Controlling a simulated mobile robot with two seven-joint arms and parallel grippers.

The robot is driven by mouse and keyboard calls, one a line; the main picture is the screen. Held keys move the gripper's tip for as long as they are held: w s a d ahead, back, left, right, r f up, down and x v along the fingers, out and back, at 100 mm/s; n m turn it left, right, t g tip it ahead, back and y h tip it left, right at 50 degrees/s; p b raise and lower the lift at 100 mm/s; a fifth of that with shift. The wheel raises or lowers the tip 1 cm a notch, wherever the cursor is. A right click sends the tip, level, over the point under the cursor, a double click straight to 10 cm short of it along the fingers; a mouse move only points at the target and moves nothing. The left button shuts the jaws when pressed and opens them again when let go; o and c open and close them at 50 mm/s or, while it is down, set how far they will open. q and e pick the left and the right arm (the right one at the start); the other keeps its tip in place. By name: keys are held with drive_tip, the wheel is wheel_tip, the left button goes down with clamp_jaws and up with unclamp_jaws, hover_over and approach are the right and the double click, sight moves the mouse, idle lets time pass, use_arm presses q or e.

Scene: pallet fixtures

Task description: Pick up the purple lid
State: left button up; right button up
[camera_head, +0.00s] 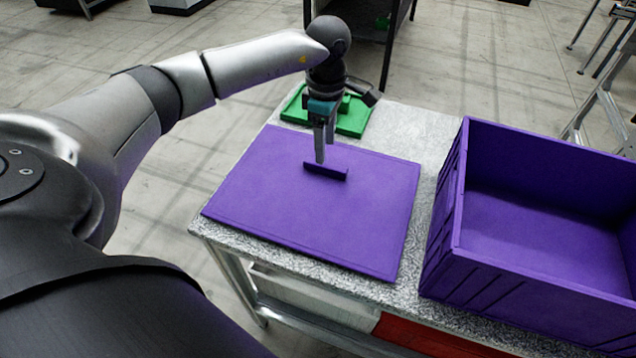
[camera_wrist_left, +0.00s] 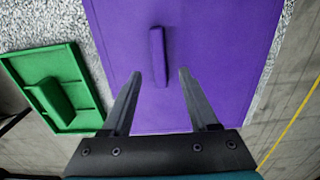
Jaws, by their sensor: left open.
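The purple lid (camera_head: 290,205) is a flat rectangular panel lying on the speckled grey table, with a raised bar handle (camera_head: 327,172) in its middle. In the left wrist view the lid (camera_wrist_left: 215,50) fills the middle, and its handle (camera_wrist_left: 158,56) stands upright in the picture. My left gripper (camera_head: 320,160) points down just above the handle. In the left wrist view my left gripper (camera_wrist_left: 158,75) is open, and the near end of the handle lies between the lines of its fingers. Nothing is held. Whether a finger touches the handle cannot be told. My right gripper is not in view.
An open purple crate (camera_head: 452,195) stands on the table to the right of the lid. A green lid (camera_head: 352,122) lies behind the purple lid, also in the left wrist view (camera_wrist_left: 75,75).

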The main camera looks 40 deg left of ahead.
sight(325, 164)
use_arm(q)
wheel_tip(325, 164, down, 5)
drive_tip(key=shift+w+f+b, duration=0.1)
drive_tip(key=shift+f+b, duration=0.1)
drive_tip(key=shift+b, duration=0.25)
drive_tip(key=shift+r, duration=0.1)
clamp_jaws()
idle(1.1)
